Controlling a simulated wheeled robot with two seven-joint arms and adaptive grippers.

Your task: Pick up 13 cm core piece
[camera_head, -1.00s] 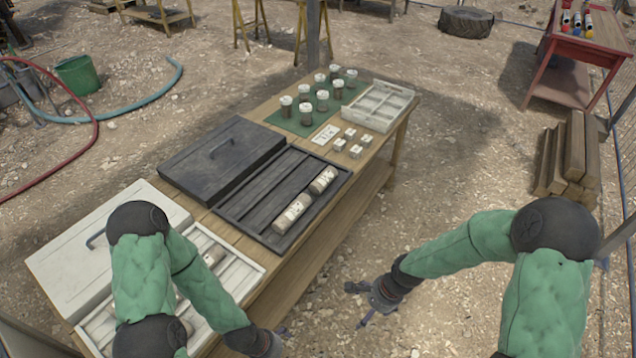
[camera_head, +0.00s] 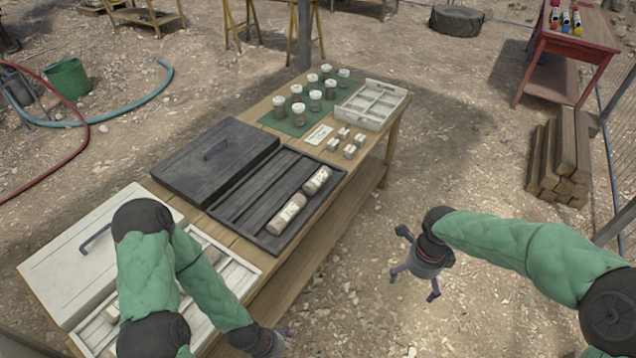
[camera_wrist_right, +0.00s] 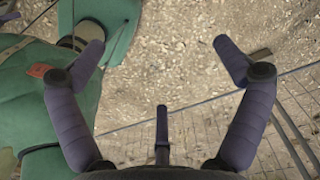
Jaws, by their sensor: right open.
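Two pale cylindrical core pieces lie in the dark core tray (camera_head: 232,196) on the wooden table: a longer one (camera_head: 287,214) nearer me and a shorter one (camera_head: 316,180) beyond it. I cannot read their lengths. More core lies in the white tray (camera_head: 246,272), partly hidden by my left arm. My right gripper (camera_head: 413,285) is open and empty, over the gravel right of the table, apart from the cores. In the right wrist view its fingers (camera_wrist_right: 158,45) are spread with only ground between them. My left gripper (camera_head: 284,334) is by the table's near edge, its fingers barely visible.
A dark lid (camera_head: 215,158) and a white lid (camera_head: 75,255) lie left of their trays. White-capped jars (camera_head: 298,114) on a green mat, small blocks (camera_head: 350,151) and a white divided tray (camera_head: 395,94) are at the table's far end. Stacked timbers (camera_head: 560,160) stand at the right.

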